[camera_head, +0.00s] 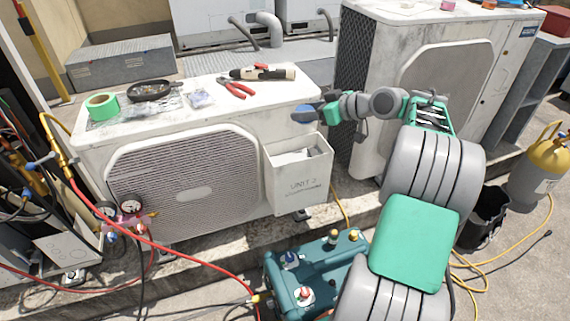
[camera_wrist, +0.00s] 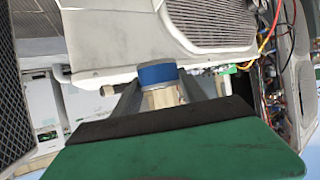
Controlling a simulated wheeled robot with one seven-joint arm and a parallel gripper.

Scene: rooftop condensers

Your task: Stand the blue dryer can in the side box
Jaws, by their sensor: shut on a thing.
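The blue dryer can (camera_head: 304,114) is at the tip of my gripper (camera_head: 318,111), close to the condenser's right front top edge. In the wrist view the blue dryer can (camera_wrist: 157,75) shows a blue band, a pale grey end and a beige faceted part between the two fingers of my gripper (camera_wrist: 158,90). The gripper is shut on it. The side box (camera_head: 298,184) is a pale open-topped box marked "UNIT 2" on the condenser's front right corner, with pale papers inside. The can is above the box's back rim, outside it; its exact height is unclear.
A second condenser (camera_head: 375,45) stands behind my arm. A teal machine (camera_head: 313,270) is on the floor below the box.

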